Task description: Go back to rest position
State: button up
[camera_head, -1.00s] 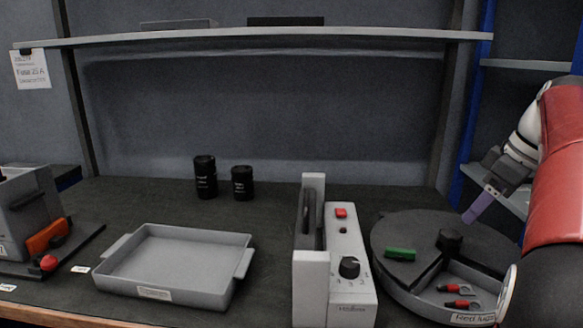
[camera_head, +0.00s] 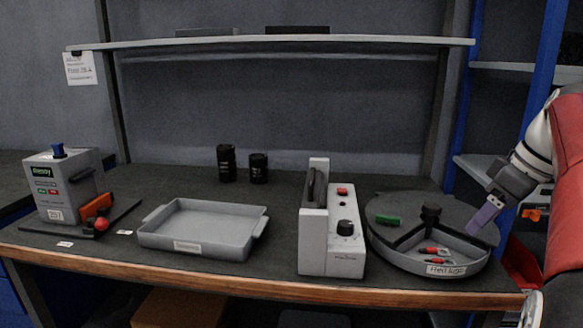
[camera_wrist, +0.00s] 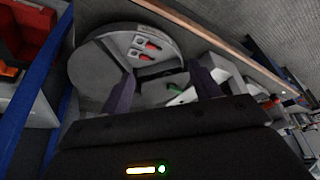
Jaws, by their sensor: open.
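My gripper (camera_head: 487,214) is at the right of the head view, at the right side of the round divided tray (camera_head: 378,246). In the wrist view its two purple fingers (camera_wrist: 161,92) are apart with nothing held between them. The round tray (camera_wrist: 90,72) shows beyond the fingers there. A green piece (camera_head: 388,219) lies on the tray's left part. Two red-handled pieces (camera_head: 433,251) lie in its front compartment, and they also show in the wrist view (camera_wrist: 147,50).
A grey box device with a knob (camera_head: 346,240) stands left of the round tray. A grey rectangular tray (camera_head: 163,242), two black cylinders (camera_head: 227,163) and a tester (camera_head: 70,185) stand further left. A blue shelf post (camera_head: 462,90) rises near my arm. A shelf (camera_head: 290,42) spans the back.

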jog(key=s+a+f+m, duration=0.1)
jog(key=s+a+f, duration=0.1)
jog(key=a, duration=0.3)
jog(key=s+a+f+m+h, duration=0.1)
jog(key=s+a+f, duration=0.1)
jog(key=a, duration=0.2)
jog(key=s+a+f+m, duration=0.1)
jog(key=s+a+f, duration=0.15)
jog(key=a, duration=0.25)
jog(key=s+a+f+m+t, duration=0.1)
jog(key=s+a+f, duration=0.2)
jog(key=s+f, duration=0.1)
jog(key=s+a+f+m+t+h, duration=0.1)
jog(key=s+a+f+m, duration=0.1)
jog(key=s+a+f, duration=0.2)
notch_tip(320, 180, down, 3)
jog(key=shift+s+a+f, duration=0.15)
jog(key=shift+f, duration=0.05)
